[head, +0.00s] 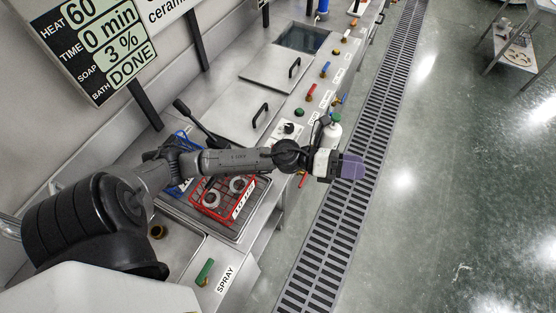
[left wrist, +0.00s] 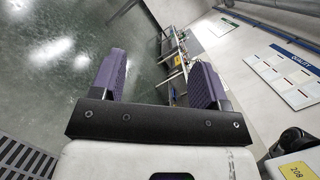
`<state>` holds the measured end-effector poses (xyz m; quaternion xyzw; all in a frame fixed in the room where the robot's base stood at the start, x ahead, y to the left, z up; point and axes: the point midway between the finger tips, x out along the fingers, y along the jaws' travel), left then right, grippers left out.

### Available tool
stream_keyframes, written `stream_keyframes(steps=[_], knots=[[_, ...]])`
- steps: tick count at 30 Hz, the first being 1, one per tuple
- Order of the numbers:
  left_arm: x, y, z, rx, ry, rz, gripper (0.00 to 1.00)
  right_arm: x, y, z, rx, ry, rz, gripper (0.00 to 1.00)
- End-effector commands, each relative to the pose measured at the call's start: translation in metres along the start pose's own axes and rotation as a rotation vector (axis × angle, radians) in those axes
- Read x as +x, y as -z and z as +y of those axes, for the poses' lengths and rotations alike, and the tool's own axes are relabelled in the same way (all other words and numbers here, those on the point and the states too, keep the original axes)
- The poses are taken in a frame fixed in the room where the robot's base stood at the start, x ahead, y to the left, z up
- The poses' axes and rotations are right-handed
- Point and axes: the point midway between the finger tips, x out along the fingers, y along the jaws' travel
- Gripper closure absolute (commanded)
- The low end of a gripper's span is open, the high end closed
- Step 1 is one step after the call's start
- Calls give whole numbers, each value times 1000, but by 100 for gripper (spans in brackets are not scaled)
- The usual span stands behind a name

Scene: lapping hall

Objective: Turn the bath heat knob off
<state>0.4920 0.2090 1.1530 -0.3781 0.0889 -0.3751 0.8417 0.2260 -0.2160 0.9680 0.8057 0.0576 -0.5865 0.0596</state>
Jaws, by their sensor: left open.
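A dark knob on a white dial plate (head: 289,129) sits on the front panel of the steel bench, just beyond my left forearm; it looks like the heat knob, but its pointer setting is too small to read. My left gripper (head: 352,168) has purple fingers and hangs over the floor grate, to the right of and nearer than the knob, not touching it. In the left wrist view the two fingers (left wrist: 160,82) stand apart with nothing between them. My right gripper is not in view.
A display board (head: 100,45) reads heat 60, time 0 min, soap 3%, bath done. A green button (head: 299,112) and red-handled valve (head: 311,91) line the panel. A red basket (head: 222,198) and green spray handle (head: 204,272) are nearer.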

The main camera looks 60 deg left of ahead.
Motion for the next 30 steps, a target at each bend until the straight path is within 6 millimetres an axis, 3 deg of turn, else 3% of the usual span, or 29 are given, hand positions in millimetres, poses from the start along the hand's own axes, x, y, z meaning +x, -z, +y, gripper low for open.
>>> stream_keyframes(steps=[1,4,7,12,15,21,26,30], knots=[[-5,20,29,153,18,125,31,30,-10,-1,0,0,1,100],[-22,41,71,436,39,402,31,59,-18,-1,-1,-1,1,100],[-54,50,122,670,24,690,31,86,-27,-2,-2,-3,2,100],[-129,33,199,912,-62,1147,31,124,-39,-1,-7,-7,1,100],[-174,12,228,964,-127,1371,31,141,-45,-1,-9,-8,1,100],[-240,-24,252,962,-231,1662,31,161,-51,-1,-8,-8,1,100],[-263,-35,257,939,-269,1759,31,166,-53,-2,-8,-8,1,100],[-270,-28,266,930,-275,1780,31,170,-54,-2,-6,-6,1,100]])
